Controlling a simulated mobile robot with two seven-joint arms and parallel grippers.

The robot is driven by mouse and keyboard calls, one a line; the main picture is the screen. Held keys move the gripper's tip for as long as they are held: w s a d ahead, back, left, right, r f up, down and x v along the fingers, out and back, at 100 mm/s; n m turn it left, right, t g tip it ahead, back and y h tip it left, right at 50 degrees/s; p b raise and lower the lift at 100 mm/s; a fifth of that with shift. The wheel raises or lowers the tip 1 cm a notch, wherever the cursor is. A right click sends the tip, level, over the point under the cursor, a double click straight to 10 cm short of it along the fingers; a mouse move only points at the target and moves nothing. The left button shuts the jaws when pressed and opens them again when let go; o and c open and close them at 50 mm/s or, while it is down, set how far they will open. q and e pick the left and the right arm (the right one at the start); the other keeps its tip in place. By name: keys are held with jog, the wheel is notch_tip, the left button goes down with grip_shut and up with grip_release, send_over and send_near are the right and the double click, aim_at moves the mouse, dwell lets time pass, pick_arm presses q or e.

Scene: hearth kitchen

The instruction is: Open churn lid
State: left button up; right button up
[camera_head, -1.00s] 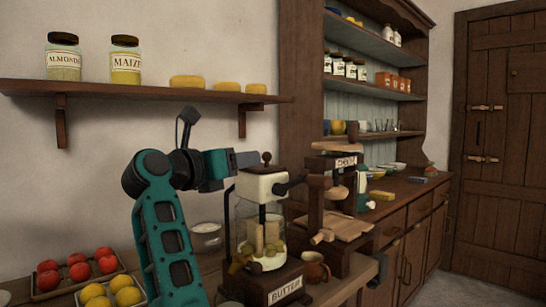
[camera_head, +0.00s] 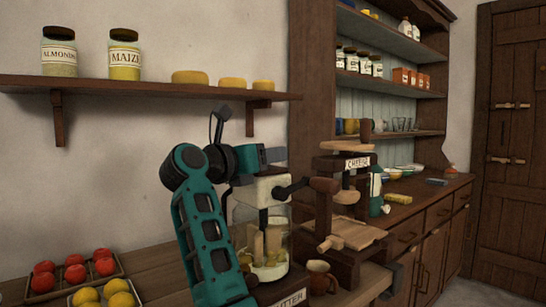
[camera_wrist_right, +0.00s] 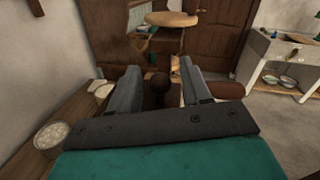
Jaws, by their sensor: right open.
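The butter churn is a glass jar (camera_head: 275,245) with a cream-coloured lid (camera_head: 262,192), a side crank and a dark base lettered as butter. Wooden paddles and pale contents show inside the glass. The lid looks closed on the jar. My right gripper (camera_head: 275,155) is at the top of the lid, where its fingers hide the knob. In the right wrist view, the round dark knob (camera_wrist_right: 160,83) lies between the two spread, open fingers (camera_wrist_right: 159,68). Whether either finger touches it I cannot tell. My left gripper is not in view.
Trays of red tomatoes (camera_head: 73,272) and yellow fruit (camera_head: 105,294) are at the lower left. A wall shelf (camera_head: 150,90) with jars runs above.

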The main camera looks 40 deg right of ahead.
jog(key=shift+d, duration=0.1)
jog(key=shift+c, duration=0.5)
grip_shut()
